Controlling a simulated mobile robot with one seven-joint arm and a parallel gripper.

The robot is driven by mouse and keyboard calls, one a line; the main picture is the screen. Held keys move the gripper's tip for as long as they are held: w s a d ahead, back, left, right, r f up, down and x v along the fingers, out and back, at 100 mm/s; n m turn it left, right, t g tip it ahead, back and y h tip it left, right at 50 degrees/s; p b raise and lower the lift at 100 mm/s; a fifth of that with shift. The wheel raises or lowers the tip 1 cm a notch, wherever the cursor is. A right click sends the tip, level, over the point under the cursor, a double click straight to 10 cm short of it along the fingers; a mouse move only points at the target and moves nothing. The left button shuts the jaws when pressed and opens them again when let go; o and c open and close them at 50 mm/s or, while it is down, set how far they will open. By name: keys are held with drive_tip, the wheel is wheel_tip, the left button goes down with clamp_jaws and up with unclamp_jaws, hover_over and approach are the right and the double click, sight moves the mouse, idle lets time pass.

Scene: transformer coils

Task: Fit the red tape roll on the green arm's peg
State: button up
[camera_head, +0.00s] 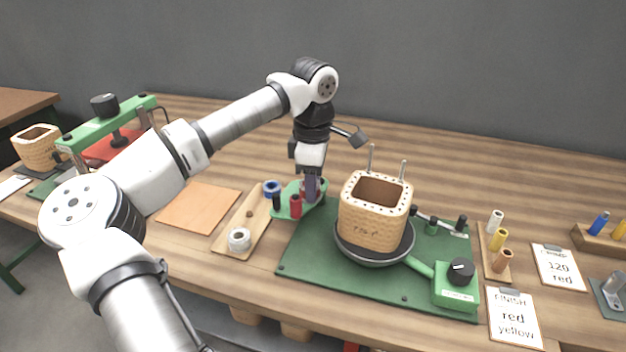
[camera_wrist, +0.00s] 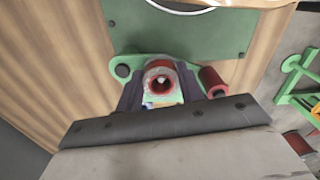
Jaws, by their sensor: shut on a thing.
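The red tape roll (camera_wrist: 151,77) is between my gripper's fingers (camera_wrist: 160,92) in the wrist view, its round opening facing the camera. A pale spot shows in its opening; I cannot tell whether that is a peg.
A wicker-like coil former (camera_head: 373,222) with two upright rods stands in a dark dish on a green base (camera_head: 318,256). A wooden board (camera_head: 236,222) holds a blue roll (camera_head: 272,188) and a white roll (camera_head: 239,239). An orange mat (camera_head: 198,207) lies left. Cards and colored spools stand right.

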drive_tip(key=o, duration=1)
drive_tip(key=shift+o, duration=0.5)
drive_tip(key=o, duration=0.3)
drive_tip(key=shift+r+p, duration=1.8)
drive_tip(key=shift+r, duration=0.75)
drive_tip(key=shift+f, duration=0.1)
